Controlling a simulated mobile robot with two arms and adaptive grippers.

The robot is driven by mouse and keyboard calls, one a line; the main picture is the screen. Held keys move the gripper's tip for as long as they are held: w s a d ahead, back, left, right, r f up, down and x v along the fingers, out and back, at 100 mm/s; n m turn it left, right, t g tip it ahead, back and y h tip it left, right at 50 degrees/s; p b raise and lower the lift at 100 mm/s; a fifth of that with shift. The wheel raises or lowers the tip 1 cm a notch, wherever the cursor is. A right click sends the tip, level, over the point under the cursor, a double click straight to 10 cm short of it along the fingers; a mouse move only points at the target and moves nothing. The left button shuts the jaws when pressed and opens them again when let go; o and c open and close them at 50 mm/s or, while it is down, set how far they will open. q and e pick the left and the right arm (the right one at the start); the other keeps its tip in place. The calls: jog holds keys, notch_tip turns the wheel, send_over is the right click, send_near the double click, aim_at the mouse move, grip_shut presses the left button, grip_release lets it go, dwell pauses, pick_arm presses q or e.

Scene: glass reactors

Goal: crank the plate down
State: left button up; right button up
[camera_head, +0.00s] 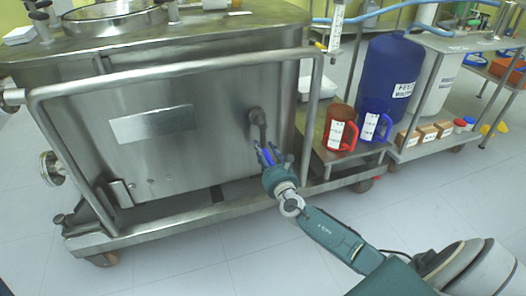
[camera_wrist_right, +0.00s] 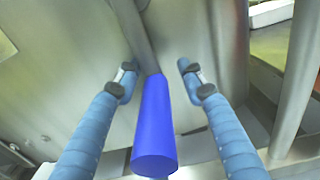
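The crank (camera_head: 258,127) is on the front of the steel tank, to the right of its middle, with its grey arm hanging down. The arm also shows in the right wrist view (camera_wrist_right: 133,32), ending in a blue handle (camera_wrist_right: 157,128). My right gripper (camera_head: 268,152) is at the crank's lower end. In the right wrist view its fingers (camera_wrist_right: 157,74) are open, one on each side of the handle, with visible gaps. I cannot make out which part is the plate to be lowered. My left gripper is not in view.
A steel rail (camera_head: 180,69) frames the tank front (camera_head: 190,160), with its right post beside the crank. A red jug (camera_head: 340,128) and a blue jug (camera_head: 374,122) stand on a low shelf to the right. The floor (camera_head: 430,205) in front is clear.

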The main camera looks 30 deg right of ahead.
jog(key=shift+a+r, duration=0.1)
jog(key=shift+s+a, duration=0.1)
jog(key=v, duration=1.1)
jog(key=shift+s, duration=0.35)
